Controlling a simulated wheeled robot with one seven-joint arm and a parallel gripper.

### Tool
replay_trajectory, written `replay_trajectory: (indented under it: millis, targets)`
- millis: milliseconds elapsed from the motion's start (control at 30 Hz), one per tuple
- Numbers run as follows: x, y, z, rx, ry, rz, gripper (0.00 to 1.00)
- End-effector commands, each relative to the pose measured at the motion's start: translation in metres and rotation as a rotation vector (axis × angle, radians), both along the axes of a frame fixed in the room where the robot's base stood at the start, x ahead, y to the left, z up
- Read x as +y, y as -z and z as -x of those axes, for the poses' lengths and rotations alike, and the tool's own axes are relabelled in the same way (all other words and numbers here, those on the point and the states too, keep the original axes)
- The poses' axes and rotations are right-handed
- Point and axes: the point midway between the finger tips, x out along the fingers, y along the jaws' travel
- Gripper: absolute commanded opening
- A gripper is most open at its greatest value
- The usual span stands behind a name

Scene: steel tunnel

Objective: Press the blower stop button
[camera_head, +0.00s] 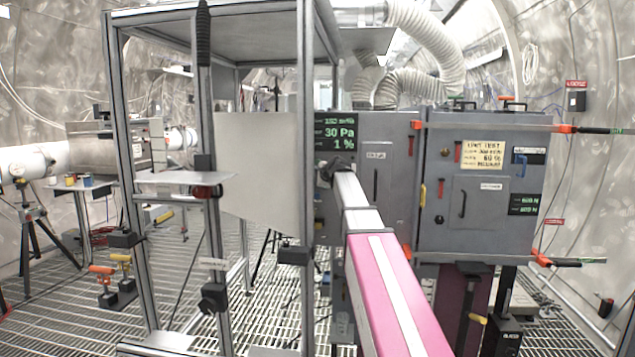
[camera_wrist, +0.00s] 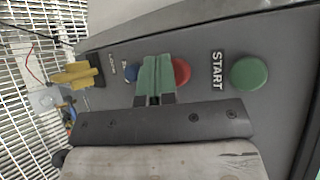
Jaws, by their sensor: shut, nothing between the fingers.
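In the wrist view a grey control panel carries a red button (camera_wrist: 182,72), a green button (camera_wrist: 248,73) labelled START and a blue button (camera_wrist: 131,73). The red button sits between the blue and green ones; its left part and any label are hidden behind my gripper (camera_wrist: 157,65). The green fingers are shut, with nothing between them, and overlap the red button's left side. I cannot tell whether they touch it. In the head view my gripper (camera_head: 326,168) is at the panel below the dark display (camera_head: 335,131); the buttons are not visible there.
A yellow switch (camera_wrist: 78,75) sits on the panel's left side in the wrist view. In the head view, a metal frame (camera_head: 305,130) with a pale sheet (camera_head: 262,165) stands just left of my arm.

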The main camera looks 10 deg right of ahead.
Motion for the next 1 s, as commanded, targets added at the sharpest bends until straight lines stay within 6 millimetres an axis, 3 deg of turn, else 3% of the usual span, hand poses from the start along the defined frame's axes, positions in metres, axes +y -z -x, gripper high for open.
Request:
replay_trajectory:
  millis: [267, 1000]
  targets:
    - [0.002, 0.0, 0.006, 0.0, 0.0, 0.0, 0.0]
    - [0.019, 0.0, 0.058, 0.001, 0.0, 0.0, 0.0]
